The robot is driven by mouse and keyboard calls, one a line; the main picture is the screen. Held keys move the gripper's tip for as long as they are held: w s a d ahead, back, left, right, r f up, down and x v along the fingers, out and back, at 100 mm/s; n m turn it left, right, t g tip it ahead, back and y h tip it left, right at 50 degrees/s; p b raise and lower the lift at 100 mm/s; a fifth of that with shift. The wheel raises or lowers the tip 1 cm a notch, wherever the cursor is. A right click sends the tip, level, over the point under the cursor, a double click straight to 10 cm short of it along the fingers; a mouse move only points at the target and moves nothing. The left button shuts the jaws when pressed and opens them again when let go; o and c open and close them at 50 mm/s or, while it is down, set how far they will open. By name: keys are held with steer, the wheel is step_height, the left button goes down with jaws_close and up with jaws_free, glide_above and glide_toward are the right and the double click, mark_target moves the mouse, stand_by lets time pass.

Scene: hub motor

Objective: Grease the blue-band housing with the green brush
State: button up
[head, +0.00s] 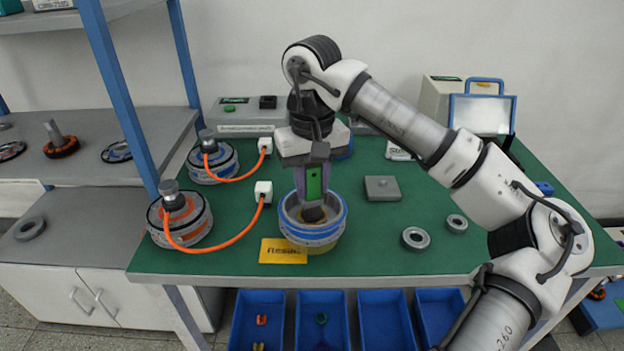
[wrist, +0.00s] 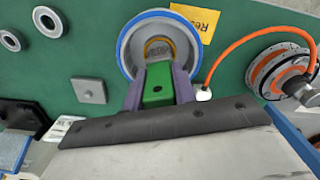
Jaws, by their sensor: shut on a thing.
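The blue-band housing (head: 312,232) is an open round metal cup with a blue band, standing on the green table. It also shows in the wrist view (wrist: 128,50), with a yellowish ring inside at its bottom. My gripper (head: 313,188) is directly over the housing, pointing down, and is shut on the green brush (head: 314,182). The brush's green handle also shows between the jaws in the wrist view (wrist: 158,88). Its dark head reaches down into the housing's opening. I cannot tell whether the bristles touch the inner surface.
A yellow label (head: 283,251) lies at the housing's front left. Two motors with orange cables, one orange-banded (head: 180,218) and one blue-banded (head: 212,160), stand at left. A grey block (head: 382,188) and two rings (head: 415,238) lie to the right. Blue bins (head: 258,318) are below the front edge.

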steer(key=shift+r+p, duration=2.85)
steer(key=shift+r, duration=1.25)
steer(key=shift+w, duration=0.1)
